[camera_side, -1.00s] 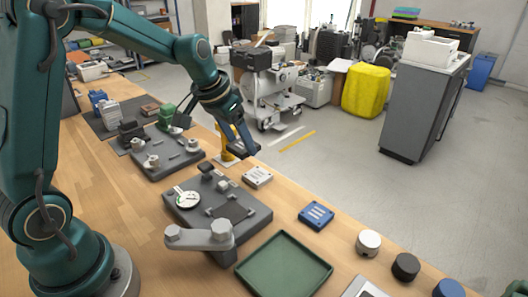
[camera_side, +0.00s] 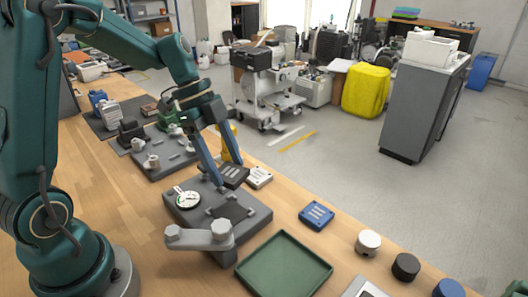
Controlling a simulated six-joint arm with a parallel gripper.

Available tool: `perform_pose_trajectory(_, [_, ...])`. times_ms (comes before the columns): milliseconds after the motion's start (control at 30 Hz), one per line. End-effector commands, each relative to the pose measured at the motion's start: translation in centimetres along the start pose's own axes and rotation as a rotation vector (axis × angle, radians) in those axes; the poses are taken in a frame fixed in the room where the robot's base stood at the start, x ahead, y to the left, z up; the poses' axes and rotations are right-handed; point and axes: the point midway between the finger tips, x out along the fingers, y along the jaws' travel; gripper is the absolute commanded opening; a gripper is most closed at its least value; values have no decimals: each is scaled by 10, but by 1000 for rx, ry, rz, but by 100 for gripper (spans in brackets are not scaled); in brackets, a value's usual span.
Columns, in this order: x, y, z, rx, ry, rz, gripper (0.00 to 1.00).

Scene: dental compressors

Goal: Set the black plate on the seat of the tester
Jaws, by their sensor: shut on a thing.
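The black plate (camera_side: 236,174) is between the fingertips of my gripper (camera_side: 228,174), which is shut on it. It is at the back edge of the tester, beside the white plate. I cannot tell how high it is above the surface. The tester (camera_side: 258,220) is a grey block with a round white dial (camera_side: 187,198) at its left. Its seat (camera_side: 232,211) shows as a dark square on top, with no plate seen on it. One finger hides part of the tester's back.
A green tray (camera_side: 284,266) is to the right. A yellow post (camera_side: 230,146) stands behind my gripper.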

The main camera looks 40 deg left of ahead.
Motion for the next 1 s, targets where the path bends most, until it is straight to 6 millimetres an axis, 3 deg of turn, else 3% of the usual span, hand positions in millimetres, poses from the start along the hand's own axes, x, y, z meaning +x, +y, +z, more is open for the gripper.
perform_pose_trajectory(100, [1, 13, -8, 173, -1, 71, 7])
perform_pose_trajectory(233, [1, 23, -13, 272, -1, 112, 7])
perform_pose_trajectory(867, [46, 24, 7, 258, 0, 109, 7])
perform_pose_trajectory(1000, [47, 23, 7, 259, -1, 105, 7])
